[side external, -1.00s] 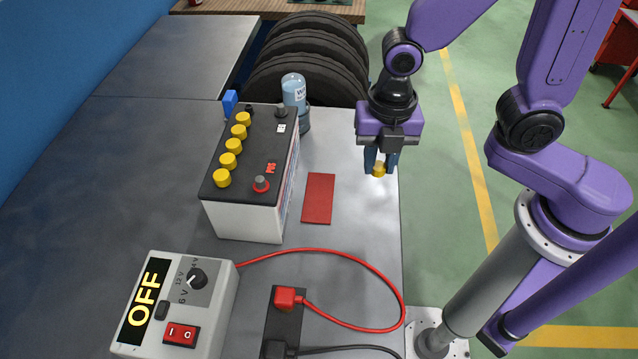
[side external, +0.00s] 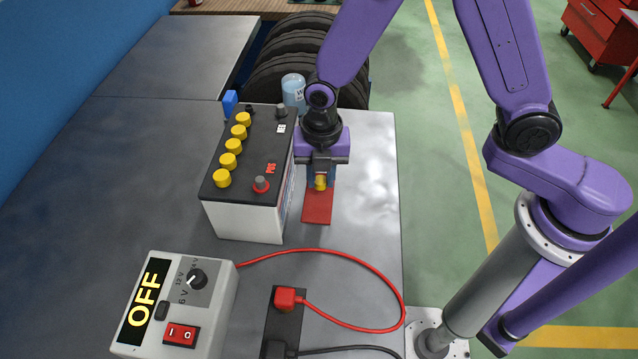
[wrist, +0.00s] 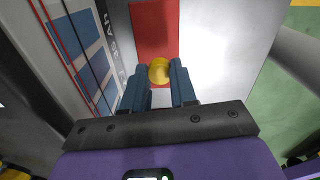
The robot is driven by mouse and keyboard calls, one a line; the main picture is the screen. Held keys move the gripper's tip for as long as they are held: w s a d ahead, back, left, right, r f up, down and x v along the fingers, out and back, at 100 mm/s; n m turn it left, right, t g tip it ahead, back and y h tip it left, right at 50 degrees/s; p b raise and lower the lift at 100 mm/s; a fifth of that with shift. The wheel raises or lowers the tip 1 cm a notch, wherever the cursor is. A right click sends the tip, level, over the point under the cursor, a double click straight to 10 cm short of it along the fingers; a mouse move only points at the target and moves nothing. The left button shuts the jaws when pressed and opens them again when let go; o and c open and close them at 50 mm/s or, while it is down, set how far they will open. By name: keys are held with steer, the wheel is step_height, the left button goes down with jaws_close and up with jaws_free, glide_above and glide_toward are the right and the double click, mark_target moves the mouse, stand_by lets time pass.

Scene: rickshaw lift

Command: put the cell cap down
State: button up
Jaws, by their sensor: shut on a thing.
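A yellow cell cap (side external: 320,182) is held between the blue fingers of my gripper (side external: 319,176), which is shut on it. The cap also shows in the wrist view (wrist: 159,71), between the fingertips. A flat red mat (side external: 317,208) lies on the table right of the battery, and the cap is over it in both views. I cannot tell whether the cap touches the mat. The battery (side external: 232,195) has a dark top with several yellow caps (side external: 228,160) in a row along its left side.
The battery wall (wrist: 75,45) stands close to the left of my gripper. A blue-capped bottle (side external: 293,88) is behind. A charger reading OFF (side external: 175,300) and a red lead (side external: 370,265) lie in front. The table (side external: 368,190) is clear to the right.

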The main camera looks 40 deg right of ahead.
mark_target(319, 179)
steer(key=shift+w+a+f, duration=0.1)
steer(key=shift+w+f, duration=0.05)
steer(key=shift+f, duration=1.65)
steer(key=shift+f, duration=0.1)
steer(key=o, duration=0.8)
steer(key=shift+o, duration=0.2)
step_height(319, 179, up, 12)
steer(key=shift+r, duration=0.2)
